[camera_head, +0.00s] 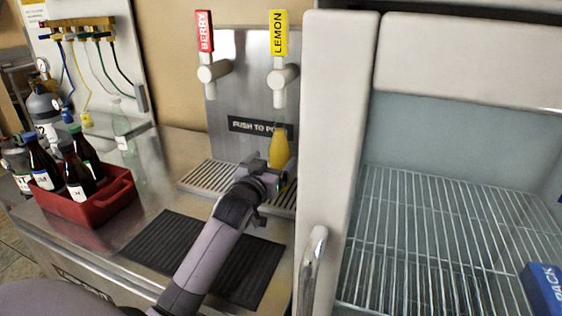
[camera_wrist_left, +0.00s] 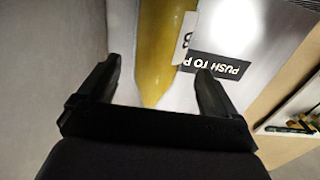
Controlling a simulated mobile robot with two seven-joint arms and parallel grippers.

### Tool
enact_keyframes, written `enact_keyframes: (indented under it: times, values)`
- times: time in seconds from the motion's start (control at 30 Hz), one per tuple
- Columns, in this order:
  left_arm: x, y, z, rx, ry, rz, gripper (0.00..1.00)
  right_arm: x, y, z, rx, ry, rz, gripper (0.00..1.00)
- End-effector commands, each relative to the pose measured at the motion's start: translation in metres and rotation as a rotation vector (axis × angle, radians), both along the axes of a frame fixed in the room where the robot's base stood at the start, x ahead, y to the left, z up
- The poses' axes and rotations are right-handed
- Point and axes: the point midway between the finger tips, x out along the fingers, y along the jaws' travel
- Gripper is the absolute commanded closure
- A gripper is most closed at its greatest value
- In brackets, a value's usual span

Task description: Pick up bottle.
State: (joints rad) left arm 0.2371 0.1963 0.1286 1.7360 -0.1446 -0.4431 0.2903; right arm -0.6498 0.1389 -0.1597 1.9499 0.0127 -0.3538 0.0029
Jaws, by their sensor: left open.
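A yellow-filled bottle (camera_head: 279,147) stands at the drip tray (camera_head: 207,178) below the lemon tap (camera_head: 279,77); its lower part is hidden by my gripper. My left gripper (camera_head: 272,176) is at the bottle's lower part, arm reaching in from below. In the left wrist view the yellow bottle (camera_wrist_left: 160,45) lies between the two open fingers (camera_wrist_left: 157,80), tapering toward the palm. A pale gap shows beside the left finger; I cannot tell whether either finger touches the bottle. My right gripper is not in view.
A red crate (camera_head: 110,204) of dark bottles and a clear bottle (camera_head: 121,128) stand on the counter at left. A black mat (camera_head: 165,240) lies in front of the drip tray. An open fridge (camera_head: 425,235) with its handle (camera_head: 313,265) stands close on the right.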

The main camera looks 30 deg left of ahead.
Motion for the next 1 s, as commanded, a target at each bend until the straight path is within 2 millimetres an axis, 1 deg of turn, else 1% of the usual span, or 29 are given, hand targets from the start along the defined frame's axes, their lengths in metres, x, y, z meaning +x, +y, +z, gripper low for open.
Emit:
enact_keyframes:
  times: [0.17,0.5,0.6,0.73,0.93,0.97,1.0]
  values:
    - [0.011,0.002,0.0,0.001,-0.001,0.0,0.08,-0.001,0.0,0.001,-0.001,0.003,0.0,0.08]
    - [0.047,0.007,-0.003,0.001,0.0,-0.001,0.08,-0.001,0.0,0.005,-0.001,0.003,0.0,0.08]
    - [0.054,0.008,-0.003,0.001,0.0,-0.002,0.08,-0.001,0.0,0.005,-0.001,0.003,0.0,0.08]
    - [0.057,0.009,-0.003,0.001,-0.001,-0.003,0.08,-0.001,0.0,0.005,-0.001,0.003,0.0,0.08]
    - [0.057,0.009,-0.003,0.001,-0.001,-0.003,0.08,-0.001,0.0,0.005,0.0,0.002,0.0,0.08]
    - [0.057,0.009,-0.003,0.001,-0.001,-0.003,0.11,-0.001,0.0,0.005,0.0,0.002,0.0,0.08]
    - [0.057,0.009,-0.003,0.001,-0.001,-0.003,0.24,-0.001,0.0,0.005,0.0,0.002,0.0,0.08]
